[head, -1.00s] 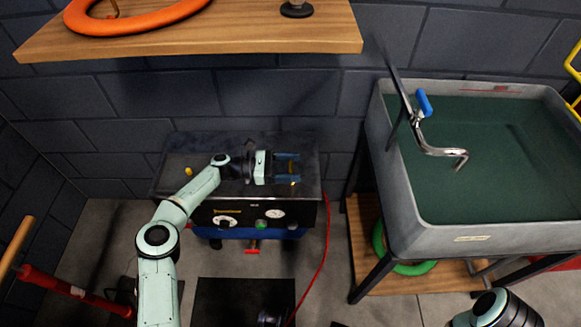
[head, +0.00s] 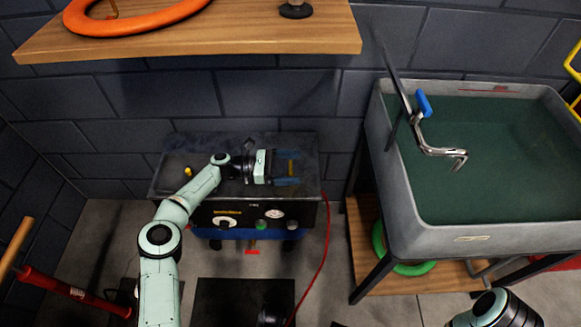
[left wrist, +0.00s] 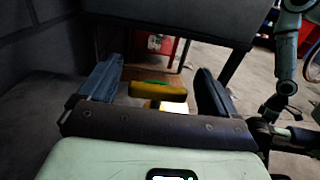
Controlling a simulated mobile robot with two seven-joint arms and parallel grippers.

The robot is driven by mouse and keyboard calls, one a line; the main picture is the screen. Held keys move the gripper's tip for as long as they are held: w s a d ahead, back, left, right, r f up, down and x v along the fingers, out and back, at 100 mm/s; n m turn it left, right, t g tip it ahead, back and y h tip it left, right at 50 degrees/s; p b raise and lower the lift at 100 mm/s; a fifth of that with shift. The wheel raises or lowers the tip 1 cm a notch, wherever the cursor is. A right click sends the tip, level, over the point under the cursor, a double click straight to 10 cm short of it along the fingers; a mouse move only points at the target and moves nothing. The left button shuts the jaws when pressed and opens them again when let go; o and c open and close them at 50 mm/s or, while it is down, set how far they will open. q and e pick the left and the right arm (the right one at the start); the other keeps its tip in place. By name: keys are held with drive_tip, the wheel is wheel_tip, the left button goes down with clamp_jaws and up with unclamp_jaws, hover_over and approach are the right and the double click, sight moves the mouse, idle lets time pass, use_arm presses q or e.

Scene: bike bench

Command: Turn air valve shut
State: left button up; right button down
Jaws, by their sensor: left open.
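The compressor (head: 165,185) stands against the wall, with a dark top and a front panel of dials. My left gripper (head: 293,168) reaches over its top from the left and is open. A small yellow bar, probably the air valve's lever (head: 291,165), shows between its fingers. In the left wrist view, the yellow lever (left wrist: 158,91) lies crosswise between the two spread fingers, with visible space to each side. A green stripe marks its top. The valve's body is hidden. Part of my right arm shows at the lower right of the head view; its gripper is out of sight.
A white pressure gauge (head: 274,213) and a dial (head: 225,222) sit on the compressor's front. A red hose (head: 325,245) hangs at its right. A grey sink (head: 395,215) stands to the right. A wooden shelf (head: 250,45) overhangs the compressor at the back.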

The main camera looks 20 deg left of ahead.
sight(290, 168)
use_arm(q)
wheel_tip(290, 168, up, 20)
drive_tip(key=p, duration=0.5)
drive_tip(key=shift+f, duration=0.2)
use_arm(e)
drive_tip(key=w+a+r+t, duration=0.1)
drive_tip(key=w+r+t, duration=0.2)
drive_tip(key=w+r, duration=0.3)
drive_tip(key=w, duration=0.3)
drive_tip(key=shift+w+r+n+t, duration=0.25)
drive_tip(key=shift+w+n+t, duration=0.05)
drive_tip(key=shift+w, duration=0.1)
drive_tip(key=shift+a, duration=0.1)
